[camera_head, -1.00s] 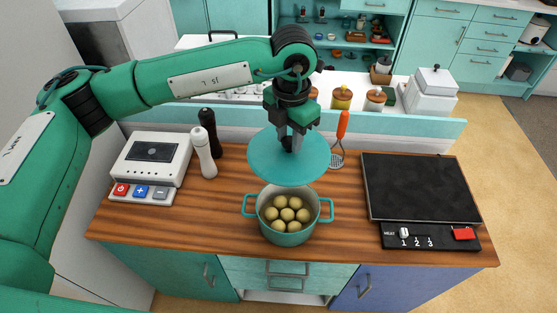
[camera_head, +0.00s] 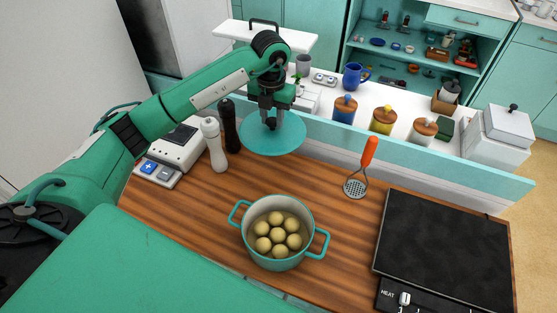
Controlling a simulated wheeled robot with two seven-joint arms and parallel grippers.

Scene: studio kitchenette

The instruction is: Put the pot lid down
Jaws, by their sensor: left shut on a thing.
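The pot lid (camera_head: 285,141) is a flat teal disc held off to the back left of the pot, in front of the low teal ledge. My left gripper (camera_head: 270,122) is above it, shut on its knob, which the fingers hide. I cannot tell whether the lid touches the counter. The teal two-handled pot (camera_head: 282,263) stands uncovered on the wooden counter, with several round yellowish potatoes (camera_head: 278,234) inside. My right gripper is not in view.
White and black mills (camera_head: 214,145) stand just left of the lid, beside a white scale (camera_head: 172,150). A masher with orange handle (camera_head: 362,172) is to the right. A black hotplate (camera_head: 444,248) fills the right side. Wooden counter (camera_head: 325,200) is clear between lid and pot.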

